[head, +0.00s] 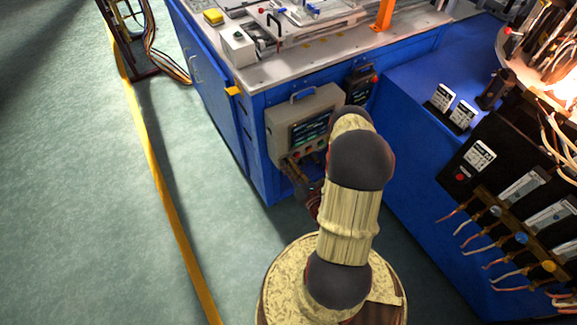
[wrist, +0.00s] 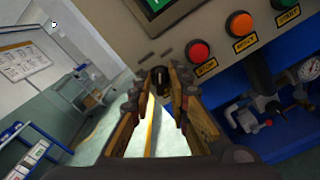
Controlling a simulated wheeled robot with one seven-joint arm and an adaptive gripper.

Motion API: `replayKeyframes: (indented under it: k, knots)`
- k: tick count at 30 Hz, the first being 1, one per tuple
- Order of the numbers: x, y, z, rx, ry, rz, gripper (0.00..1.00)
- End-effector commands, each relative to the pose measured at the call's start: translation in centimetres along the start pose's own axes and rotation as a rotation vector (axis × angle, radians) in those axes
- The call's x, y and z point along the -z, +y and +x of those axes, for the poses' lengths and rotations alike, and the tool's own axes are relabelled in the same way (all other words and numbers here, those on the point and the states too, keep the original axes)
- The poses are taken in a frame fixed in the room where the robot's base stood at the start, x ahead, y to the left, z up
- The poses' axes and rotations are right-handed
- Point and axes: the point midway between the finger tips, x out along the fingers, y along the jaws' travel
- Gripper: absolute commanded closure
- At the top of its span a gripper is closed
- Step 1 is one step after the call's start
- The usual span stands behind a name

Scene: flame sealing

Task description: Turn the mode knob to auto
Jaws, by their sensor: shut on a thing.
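The control box (head: 302,122) is a beige panel with a dark screen, on the side of the blue workbench. My gripper (head: 288,163) is at the lower left of its front. In the wrist view, my gripper's fingertips (wrist: 160,84) are closed in on the small dark mode knob (wrist: 159,74) at the edge of the beige panel (wrist: 200,22). The fingers stand on either side of the knob and hide much of it. Its pointer direction and any mode marks cannot be read.
Red (wrist: 198,52), orange (wrist: 239,23) and green (wrist: 283,4) buttons with labels sit right of the knob. Gauges and fittings (wrist: 270,105) are at the lower right of the wrist view. A blue cabinet (head: 415,130) stands right of my arm; open floor (head: 80,190) lies left.

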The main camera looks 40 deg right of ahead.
Motion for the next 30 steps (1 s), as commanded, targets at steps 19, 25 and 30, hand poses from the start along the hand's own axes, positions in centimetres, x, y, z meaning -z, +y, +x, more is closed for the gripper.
replayKeyframes:
  k: [19,25,30]
  knots:
    - [0.11,-0.15,-0.09,0.004,0.001,0.219,1.0]
    - [0.12,-0.16,-0.09,0.004,0.001,0.22,1.0]
    - [0.11,-0.15,-0.09,0.004,0.001,0.219,0.79]
